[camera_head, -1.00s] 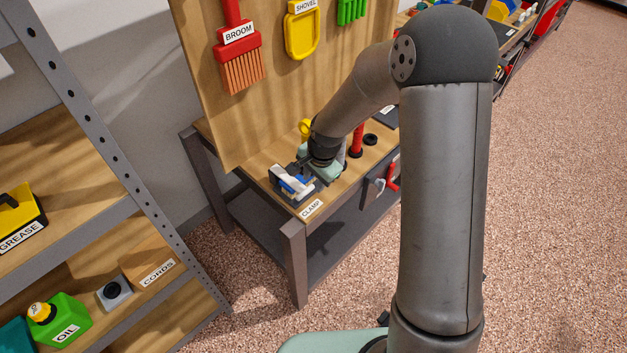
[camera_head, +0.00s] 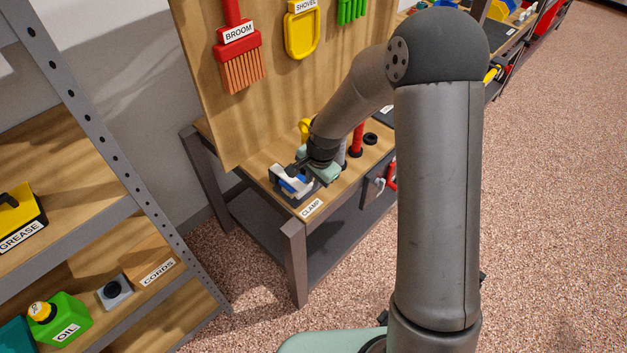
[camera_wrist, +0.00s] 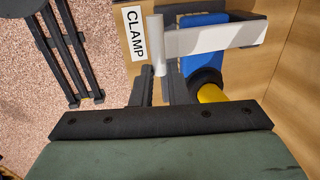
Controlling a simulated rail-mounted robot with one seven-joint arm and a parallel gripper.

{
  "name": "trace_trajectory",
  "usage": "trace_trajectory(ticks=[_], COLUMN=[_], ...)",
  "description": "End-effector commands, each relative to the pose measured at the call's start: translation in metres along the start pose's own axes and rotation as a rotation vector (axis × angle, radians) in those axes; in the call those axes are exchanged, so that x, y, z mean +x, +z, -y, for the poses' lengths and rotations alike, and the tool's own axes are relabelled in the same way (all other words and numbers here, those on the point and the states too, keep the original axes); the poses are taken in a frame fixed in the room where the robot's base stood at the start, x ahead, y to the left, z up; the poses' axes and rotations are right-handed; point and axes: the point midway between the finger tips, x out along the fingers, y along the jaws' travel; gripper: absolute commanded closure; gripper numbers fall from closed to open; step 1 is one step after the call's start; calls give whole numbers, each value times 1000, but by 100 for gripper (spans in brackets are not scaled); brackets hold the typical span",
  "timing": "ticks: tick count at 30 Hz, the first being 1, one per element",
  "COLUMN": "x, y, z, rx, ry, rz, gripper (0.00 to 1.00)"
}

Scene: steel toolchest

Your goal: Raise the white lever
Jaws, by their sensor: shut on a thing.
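The white lever (camera_wrist: 215,38) belongs to a clamp with a blue part (camera_wrist: 203,62), at the bench corner beside the CLAMP label. In the wrist view the lever's white end bar (camera_wrist: 158,45) lies between the two dark fingers of my gripper (camera_wrist: 160,88), which is shut on it. In the head view the white lever (camera_head: 278,173) and blue clamp part (camera_head: 292,184) show small at the bench's near end, with my gripper (camera_head: 298,168) against them. The lever's exact angle is hard to tell.
The wooden bench (camera_head: 258,166) has a CLAMP label (camera_head: 311,208) on its front edge. A red upright handle (camera_head: 357,140) and a yellow item (camera_head: 305,128) stand behind my wrist. The tool board (camera_head: 265,110) rises behind; a metal shelf (camera_head: 110,160) stands left.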

Motion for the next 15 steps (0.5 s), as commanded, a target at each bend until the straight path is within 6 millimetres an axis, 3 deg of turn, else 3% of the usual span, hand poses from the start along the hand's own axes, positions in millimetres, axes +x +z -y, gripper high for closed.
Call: trace_trajectory(ticks=[15], x=[-39], y=[1], z=[32], rx=[-4], ry=[-18], rz=[-6], gripper=[100])
